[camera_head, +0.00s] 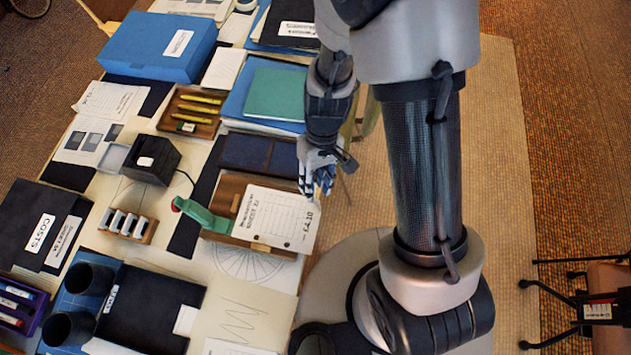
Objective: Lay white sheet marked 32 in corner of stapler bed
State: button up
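A white printed sheet (276,219) lies tilted over a wooden stapler bed (229,189). Its print is turned and too small for me to read a 32 for sure. The bed's wooden edge shows above and below the sheet, and the sheet reaches past the bed on the right. The green stapler arm (203,215) is at the bed's left, close to the sheet's left edge. My gripper (319,183) is just above the sheet's upper right corner, very close to it. I cannot tell whether its fingers touch the sheet or how far apart they are.
A blue box (158,46), a pencil tray (189,111), a black box with a cable (152,160) and a slotted wooden block (128,224) stand to the left. Dark cups (70,328) stand lower left. Folders and papers crowd the table; open floor lies to the right.

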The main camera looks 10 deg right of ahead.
jog(key=v, duration=1.2)
dwell(0.4)
jog(key=s+d+r+m+t, duration=0.1)
jog(key=s+d+r+t, duration=0.1)
jog(key=r, duration=0.3)
jog(key=s+d+r+m+t+h, duration=0.1)
jog(key=s+d+r+m+t, duration=0.1)
jog(key=s+r, duration=0.3)
jog(key=s+d+r+m+t, duration=0.1)
jog(key=s+d+r+t, duration=0.2)
jog(key=r, duration=0.4)
jog(key=shift+s+d+m+t, duration=0.3)
jog(key=shift+d, duration=0.25)
jog(key=shift+a+r, duration=0.1)
jog(key=shift+r, duration=0.05)
